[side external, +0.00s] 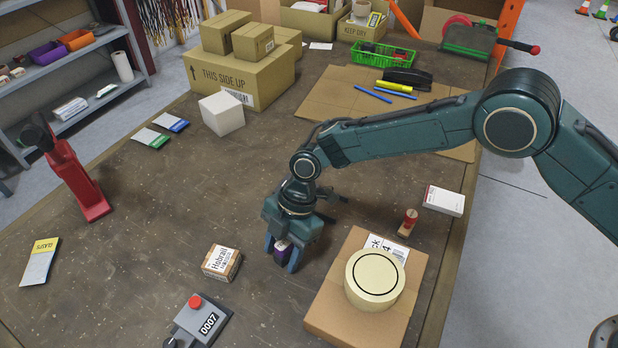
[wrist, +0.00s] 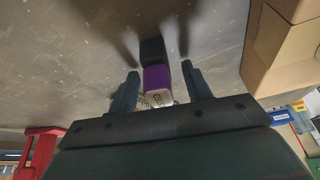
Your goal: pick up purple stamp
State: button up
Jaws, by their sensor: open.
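The purple stamp (side external: 281,252) stands on the table under my gripper in the side view. It has a purple body with a pale top. In the wrist view the purple stamp (wrist: 157,80) shows a black part, a purple body and a pale end with a dark mark. My gripper (side external: 282,266) points down with its jaws open, one finger on each side of the stamp. In the wrist view my gripper's fingers (wrist: 158,88) stand apart with visible gaps to the stamp. Part of the stamp is hidden by the fingers in the side view.
A small cardboard box (side external: 221,263) lies to the left. A tape roll (side external: 375,281) sits on a larger carton (side external: 330,318) to the right. A grey numbering device (side external: 198,322) is in front. A wooden-handled stamp (side external: 408,222) and a white box (side external: 443,201) lie right.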

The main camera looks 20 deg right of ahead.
aim_at(282, 243)
jog(key=shift+c, duration=0.2)
grip_shut()
jog(key=shift+r, duration=0.15)
notch_tip(282, 243, up, 20)
dwell(0.9)
dwell(0.5)
